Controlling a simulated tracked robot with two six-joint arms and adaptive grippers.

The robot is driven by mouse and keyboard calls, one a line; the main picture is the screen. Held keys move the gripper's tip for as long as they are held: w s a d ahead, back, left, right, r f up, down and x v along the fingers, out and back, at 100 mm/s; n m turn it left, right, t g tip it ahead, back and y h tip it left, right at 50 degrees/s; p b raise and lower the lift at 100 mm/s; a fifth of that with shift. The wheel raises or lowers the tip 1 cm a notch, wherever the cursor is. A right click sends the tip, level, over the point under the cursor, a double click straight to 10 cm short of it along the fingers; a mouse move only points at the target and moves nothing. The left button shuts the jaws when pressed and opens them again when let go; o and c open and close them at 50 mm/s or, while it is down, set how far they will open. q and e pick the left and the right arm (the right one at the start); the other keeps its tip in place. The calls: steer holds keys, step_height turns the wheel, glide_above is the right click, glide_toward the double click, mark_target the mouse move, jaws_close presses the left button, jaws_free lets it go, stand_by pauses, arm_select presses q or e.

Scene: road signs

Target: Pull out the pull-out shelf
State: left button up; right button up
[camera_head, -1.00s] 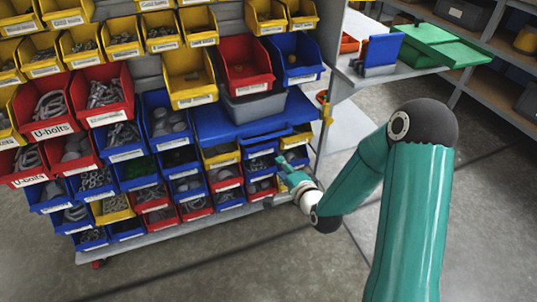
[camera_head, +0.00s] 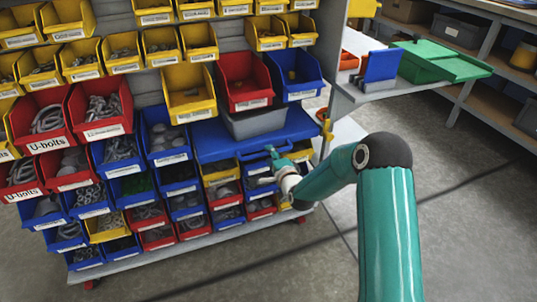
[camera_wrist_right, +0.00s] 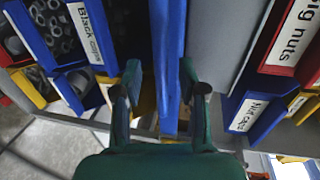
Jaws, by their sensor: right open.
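The pull-out shelf (camera_head: 213,141) is a flat blue board in the middle of the bin rack, below the red, blue and yellow bins. My right gripper (camera_head: 273,155) is at its front edge. In the right wrist view the shelf (camera_wrist_right: 171,50) shows edge-on as a long blue strip. There my right gripper (camera_wrist_right: 161,78) is open, with one finger on each side of the strip. Whether the fingers touch it I cannot tell. My left gripper is not in view.
A grey bin (camera_head: 254,123) stands on the shelf. Rows of small blue, red and yellow bins sit below it, close to my right gripper. To the right a side shelf holds a green box (camera_head: 430,62). The floor in front of the rack is clear.

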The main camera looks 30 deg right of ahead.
steer(key=shift+x, duration=1.4)
jaws_close()
